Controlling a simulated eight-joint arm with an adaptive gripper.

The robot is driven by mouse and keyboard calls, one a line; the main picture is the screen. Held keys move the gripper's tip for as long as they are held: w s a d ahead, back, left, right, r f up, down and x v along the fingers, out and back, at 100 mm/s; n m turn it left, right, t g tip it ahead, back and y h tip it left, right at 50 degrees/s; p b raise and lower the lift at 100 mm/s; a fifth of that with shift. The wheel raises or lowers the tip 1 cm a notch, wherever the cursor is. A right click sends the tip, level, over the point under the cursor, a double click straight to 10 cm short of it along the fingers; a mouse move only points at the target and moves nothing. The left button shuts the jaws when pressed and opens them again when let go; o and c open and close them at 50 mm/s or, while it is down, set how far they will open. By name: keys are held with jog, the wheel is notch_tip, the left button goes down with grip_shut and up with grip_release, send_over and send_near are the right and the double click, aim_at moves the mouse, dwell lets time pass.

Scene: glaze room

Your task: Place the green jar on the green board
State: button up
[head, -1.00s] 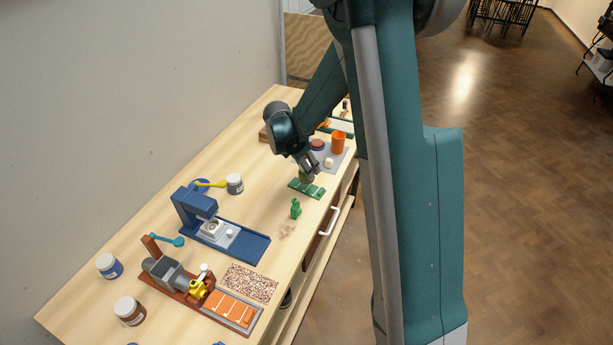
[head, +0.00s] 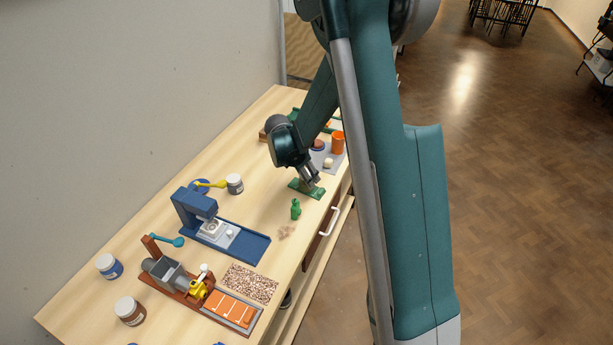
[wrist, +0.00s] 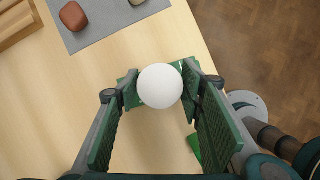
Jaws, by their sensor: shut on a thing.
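My gripper (head: 313,183) is low over the green board (head: 296,188) on the bench. In the wrist view my gripper (wrist: 160,92) is shut on a jar with a round white lid (wrist: 160,86). I look straight down on the lid. It hides the jar's body, so I cannot see its colour. Parts of the green board show around the fingertips in the wrist view. I cannot tell whether the jar's base touches the board.
A small green object (head: 295,209) stands just in front of the board. The bench edge is close on the right.

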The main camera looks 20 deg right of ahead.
jog(key=shift+f, duration=0.15)
jog(key=o, duration=1)
jog(key=shift+r, duration=0.2)
jog(key=shift+v, duration=6)
jog(key=shift+s, duration=0.1)
